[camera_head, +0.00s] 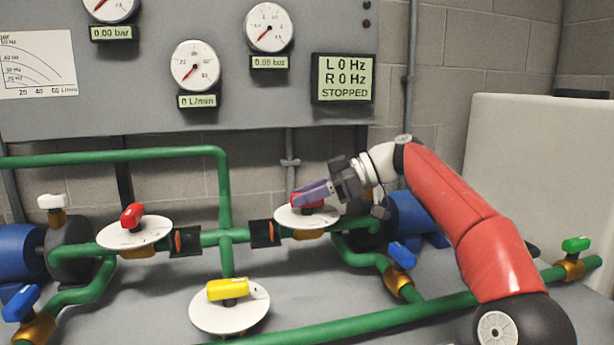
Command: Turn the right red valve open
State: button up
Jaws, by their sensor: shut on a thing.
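The right red valve (296,201) sits on a round white disc (290,217) on the green pipe, right of centre. My gripper (312,194) comes in from the right with its purple fingers shut on the valve's red handle. The fingers hide most of the handle, so its exact angle is hard to tell. The left red valve (132,215) stands on its own white disc at the left, apart from my gripper. The display (344,78) reads L 0 Hz, R 0 Hz, STOPPED.
A yellow valve (228,289) stands front centre. Blue valves (403,255) and (20,303) sit on lower pipes, and a green valve (576,244) is at the far right. A grey gauge panel (150,100) rises behind. My red arm crosses the right side.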

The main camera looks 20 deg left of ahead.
jog(key=shift+n+g+p, duration=0.5)
jog(key=shift+g+p, duration=0.1)
jog(key=shift+f+h, duration=0.1)
jog(key=shift+h, duration=0.3)
jog(key=o, duration=1)
